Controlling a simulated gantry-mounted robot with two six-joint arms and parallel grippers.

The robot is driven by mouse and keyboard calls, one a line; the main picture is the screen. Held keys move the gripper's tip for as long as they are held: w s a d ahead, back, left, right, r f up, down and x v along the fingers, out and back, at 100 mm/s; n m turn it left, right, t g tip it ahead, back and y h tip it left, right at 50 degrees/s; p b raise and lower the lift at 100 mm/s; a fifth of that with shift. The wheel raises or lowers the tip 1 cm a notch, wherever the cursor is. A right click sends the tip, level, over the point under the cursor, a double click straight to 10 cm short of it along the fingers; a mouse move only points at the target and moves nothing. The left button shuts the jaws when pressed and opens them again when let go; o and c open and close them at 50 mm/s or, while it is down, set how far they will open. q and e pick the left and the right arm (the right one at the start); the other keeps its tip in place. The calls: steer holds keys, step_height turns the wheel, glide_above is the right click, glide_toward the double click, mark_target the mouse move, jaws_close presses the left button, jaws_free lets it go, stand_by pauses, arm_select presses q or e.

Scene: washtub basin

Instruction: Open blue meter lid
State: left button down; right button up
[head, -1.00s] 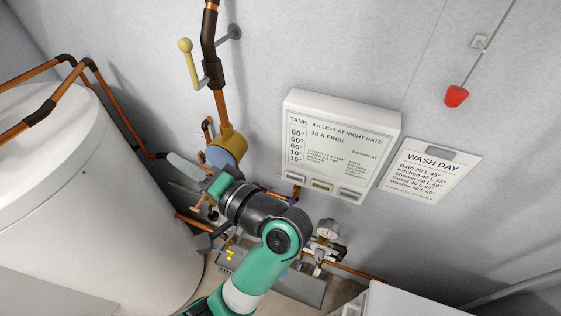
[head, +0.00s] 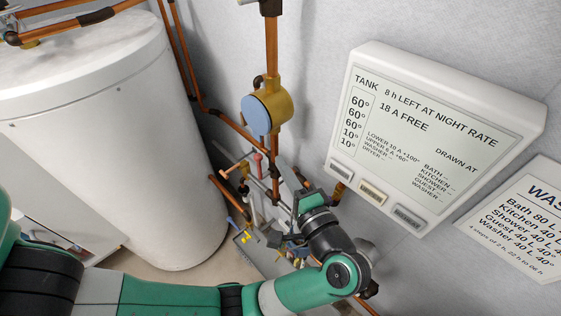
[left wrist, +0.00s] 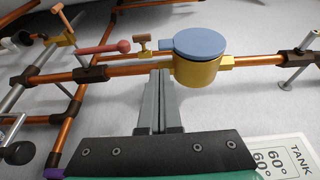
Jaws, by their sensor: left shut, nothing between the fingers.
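The meter is a brass-yellow cylinder (head: 280,102) on a vertical copper pipe against the wall. Its round blue lid (head: 256,114) faces me and lies flat on the body, closed. In the left wrist view the blue lid (left wrist: 201,42) caps the yellow body (left wrist: 196,72), with a small blue tab at its left edge. My left gripper (head: 287,176) is below the meter in the head view. In the left wrist view its grey fingers (left wrist: 160,76) are together and empty, close to the left of the meter body; contact cannot be told. My right gripper is out of view.
A white tank (head: 110,130) stands at left. A white tank display panel (head: 430,135) and a wash-day sign (head: 520,220) are on the wall at right. In the left wrist view, a red-knobbed lever (left wrist: 105,48) and a brass tap (left wrist: 142,44) sit near the fingers.

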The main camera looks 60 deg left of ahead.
mark_target(256, 120)
arm_select(q)
steer(key=a, duration=0.8)
steer(key=shift+a, duration=0.15)
steer(key=shift+w, duration=0.1)
